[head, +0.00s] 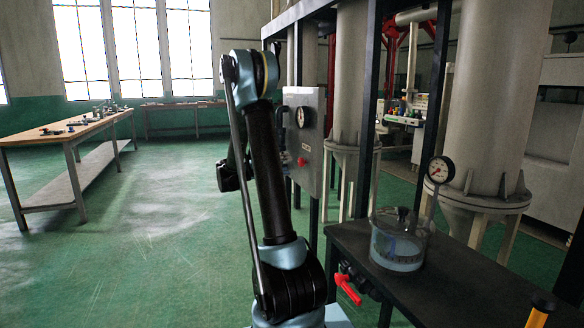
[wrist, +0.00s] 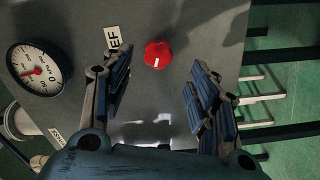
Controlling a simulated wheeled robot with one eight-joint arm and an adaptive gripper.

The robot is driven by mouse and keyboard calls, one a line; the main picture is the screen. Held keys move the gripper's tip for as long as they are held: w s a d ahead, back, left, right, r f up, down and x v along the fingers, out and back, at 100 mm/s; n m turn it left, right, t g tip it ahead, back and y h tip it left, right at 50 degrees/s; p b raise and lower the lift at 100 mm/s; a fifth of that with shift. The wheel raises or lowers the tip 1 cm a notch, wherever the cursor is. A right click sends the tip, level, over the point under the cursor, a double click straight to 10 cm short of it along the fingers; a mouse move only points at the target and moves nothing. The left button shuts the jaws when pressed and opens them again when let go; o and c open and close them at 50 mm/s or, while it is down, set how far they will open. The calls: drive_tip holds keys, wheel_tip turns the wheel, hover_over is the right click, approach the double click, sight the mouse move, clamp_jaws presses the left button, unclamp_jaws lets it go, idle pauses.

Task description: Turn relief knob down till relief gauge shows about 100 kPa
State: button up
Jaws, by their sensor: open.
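The red relief knob (wrist: 158,53) is on the grey panel (wrist: 200,25) in the wrist view, with a white mark on its lower edge. It also shows as a small red spot in the head view (head: 301,161). My gripper (wrist: 158,66) is open, one finger on each side below the knob in the picture, not closed on it. The round white gauge (wrist: 38,68) is left of the knob, tilted in view. Its red needle shows, but I cannot read its value. In the head view the gauge (head: 301,117) is above the knob.
A label ending in "EF" (wrist: 113,38) is beside the knob. A dark bench (head: 350,240) at right holds a clear water vessel (head: 399,250) and a second gauge (head: 441,170). A red valve handle (head: 348,289) is at the bench front. Open green floor lies left.

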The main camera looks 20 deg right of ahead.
drive_tip(key=shift+s+a, duration=0.1)
drive_tip(key=shift+a, duration=2.6)
drive_tip(key=s+d+f+n+y, duration=0.15)
drive_tip(key=s+y, duration=0.35)
drive_tip(key=s, duration=0.6)
drive_tip(key=s+f+n+y, duration=0.2)
drive_tip(key=s+y, duration=0.2)
drive_tip(key=s, duration=0.6)
drive_tip(key=s+a+f+y, duration=0.4)
drive_tip(key=s+a+f, duration=0.2)
drive_tip(key=s, duration=0.3)
drive_tip(key=s+a+f+t+y, duration=0.1)
drive_tip(key=s+a+f+y, duration=0.4)
drive_tip(key=s+a, duration=0.3)
drive_tip(key=shift+s+f+t, duration=0.3)
drive_tip(key=shift+s+f, duration=0.15)
drive_tip(key=shift+s, duration=0.7)
